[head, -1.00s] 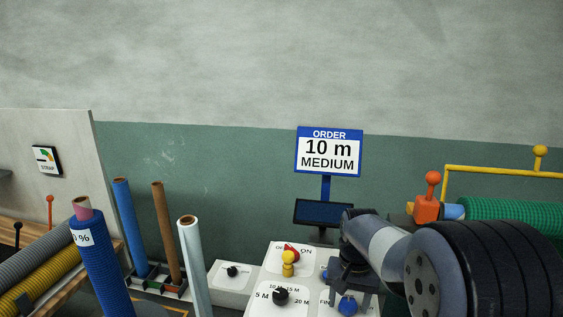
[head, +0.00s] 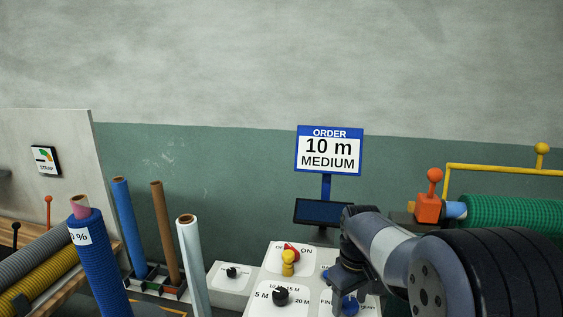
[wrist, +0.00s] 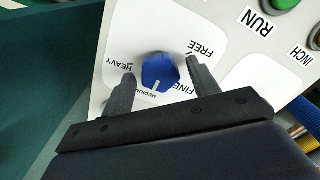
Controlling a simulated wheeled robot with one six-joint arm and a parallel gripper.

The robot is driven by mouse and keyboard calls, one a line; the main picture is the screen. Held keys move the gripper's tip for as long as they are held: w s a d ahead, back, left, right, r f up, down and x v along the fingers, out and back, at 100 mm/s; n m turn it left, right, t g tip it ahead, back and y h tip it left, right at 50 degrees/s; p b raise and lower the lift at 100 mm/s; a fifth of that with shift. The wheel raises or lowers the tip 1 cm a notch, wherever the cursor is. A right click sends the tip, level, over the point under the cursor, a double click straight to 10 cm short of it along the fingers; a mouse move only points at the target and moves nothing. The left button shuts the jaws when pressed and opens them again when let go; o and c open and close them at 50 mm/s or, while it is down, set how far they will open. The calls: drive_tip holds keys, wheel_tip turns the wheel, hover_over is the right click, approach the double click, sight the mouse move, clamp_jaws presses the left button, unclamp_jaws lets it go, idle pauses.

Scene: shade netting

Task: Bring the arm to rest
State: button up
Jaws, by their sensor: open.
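My gripper (wrist: 160,86) is open in the wrist view, with one finger on either side of a blue knob (wrist: 159,70). I cannot tell whether the fingertips touch the knob. The knob's white mark points toward the MEDIUM label, on a white plate that also reads HEAVY, FINE and FREE. In the head view my arm reaches in from the right, and my gripper (head: 346,283) is over the white control panel (head: 262,300), close to the blue knob (head: 350,306). The arm partly hides that part of the panel.
A dark screen (head: 322,213) and order sign (head: 329,151) stand behind. Upright tubes (head: 194,260) are left; a green roll (head: 515,215) is right.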

drive_tip(key=n+b, duration=0.1)
drive_tip(key=n, duration=0.3)
drive_tip(key=shift+f, duration=0.1)
drive_tip(key=shift+n+b, duration=0.6)
drive_tip(key=shift+n, duration=1)
